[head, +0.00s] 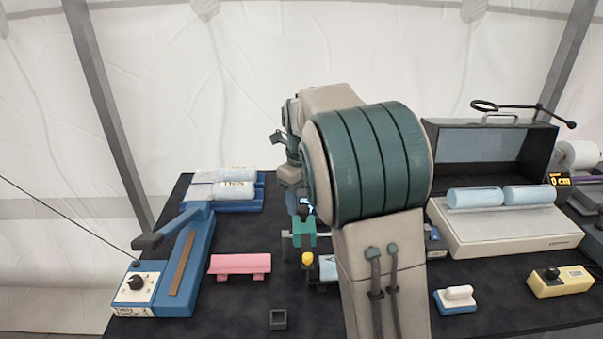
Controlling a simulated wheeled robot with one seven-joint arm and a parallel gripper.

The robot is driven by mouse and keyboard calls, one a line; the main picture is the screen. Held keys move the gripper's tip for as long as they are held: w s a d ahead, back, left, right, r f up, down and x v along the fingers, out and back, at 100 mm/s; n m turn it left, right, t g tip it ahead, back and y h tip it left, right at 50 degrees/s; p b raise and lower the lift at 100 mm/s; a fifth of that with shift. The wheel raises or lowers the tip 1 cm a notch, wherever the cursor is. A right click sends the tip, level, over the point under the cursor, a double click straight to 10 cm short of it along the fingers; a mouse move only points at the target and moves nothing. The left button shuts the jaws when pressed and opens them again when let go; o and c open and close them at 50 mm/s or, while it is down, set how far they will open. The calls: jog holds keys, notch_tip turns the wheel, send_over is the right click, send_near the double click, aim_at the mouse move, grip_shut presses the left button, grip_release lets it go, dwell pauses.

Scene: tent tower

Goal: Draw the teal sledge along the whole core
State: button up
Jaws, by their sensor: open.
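The teal sledge (303,232) stands upright near the middle of the black table, on a pale horizontal rail. My gripper (304,208) points down just above the sledge's top. It is open, but its fingertips are small and partly hidden, and I cannot tell whether they touch the sledge. A light blue piece (328,267), perhaps the core, shows below the sledge beside a yellow knob (307,258). My arm hides its right part and most of its holder.
A pink trough (240,265) and a blue lever device (180,270) stand at left. A small dark block (278,319) lies in front. At right are a grey case (510,235) bearing blue cylinders (475,197), a white-handled blue block (456,300) and a yellow box (561,281).

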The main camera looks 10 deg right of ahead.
notch_tip(320, 180, up, 12)
jog(key=shift+f, duration=0.15)
dwell(0.4)
jog(key=s+f+n+t, duration=0.1)
jog(key=s+f+n, duration=0.5)
jog(key=s+n, duration=0.7)
jog(key=s+f+n+t, duration=0.2)
jog(key=s+f+n, duration=0.4)
jog(key=s+n, duration=0.7)
jog(key=d+n, duration=0.1)
jog(key=n, duration=0.2)
